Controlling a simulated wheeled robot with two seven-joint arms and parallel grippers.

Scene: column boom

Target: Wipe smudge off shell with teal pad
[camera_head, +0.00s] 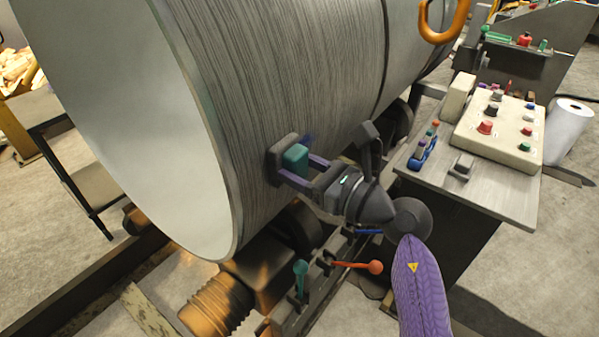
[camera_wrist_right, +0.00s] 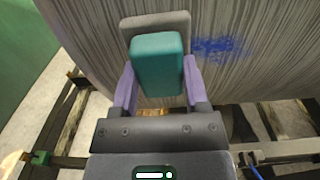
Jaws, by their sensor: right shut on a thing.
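The shell (camera_head: 290,70) is a large grey metal cylinder lying on rollers, with an open pale end at the left. My right gripper (camera_head: 300,172) is shut on the teal pad (camera_head: 296,157), which has a grey backing facing the shell. In the right wrist view the pad (camera_wrist_right: 158,65) sits between the purple fingers, close against the shell; I cannot tell if it touches. The blue smudge (camera_wrist_right: 220,47) is on the shell just right of the pad in that view. In the head view only a bit of it (camera_head: 309,139) shows beside the pad. My left gripper is out of view.
A grey table (camera_head: 500,190) at right holds a control box (camera_head: 497,130) with coloured knobs. Below the shell are rollers and levers with green (camera_head: 300,267) and orange (camera_head: 375,267) knobs. An orange hook (camera_head: 445,35) hangs at top right. A white roll (camera_head: 568,132) stands on the floor.

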